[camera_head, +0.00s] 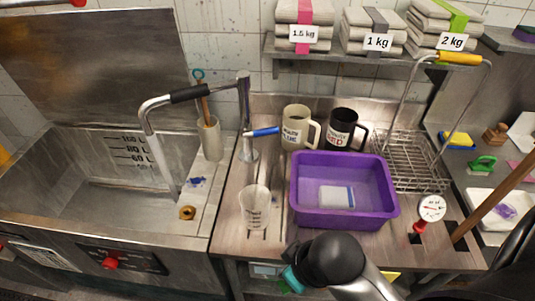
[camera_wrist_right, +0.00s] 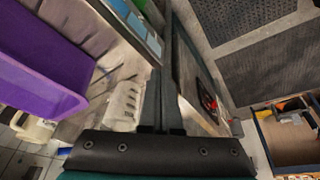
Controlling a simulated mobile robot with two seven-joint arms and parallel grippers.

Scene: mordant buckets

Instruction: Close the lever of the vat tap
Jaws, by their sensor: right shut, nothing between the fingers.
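The vat tap (camera_head: 243,110) stands upright between the vat and the counter, with a long spout and black sleeve reaching left over the vat. Its blue lever (camera_head: 263,132) sticks out to the right of the tap body, roughly level. My right arm's dark rounded wrist shows at the counter's front edge in the head view, well in front of and below the lever. My right gripper (camera_wrist_right: 167,75) is shut and empty in the right wrist view, touching nothing I can make out. The tap is not clear in the wrist view. My left gripper is not in view.
A purple tub (camera_head: 301,207) and a measuring beaker (camera_head: 255,208) stand in front of the lever. A cream mug (camera_head: 293,127) and a black mug (camera_head: 340,128) stand to its right. A wire rack (camera_head: 405,160) is farther right. The steel vat (camera_head: 95,200) fills the left.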

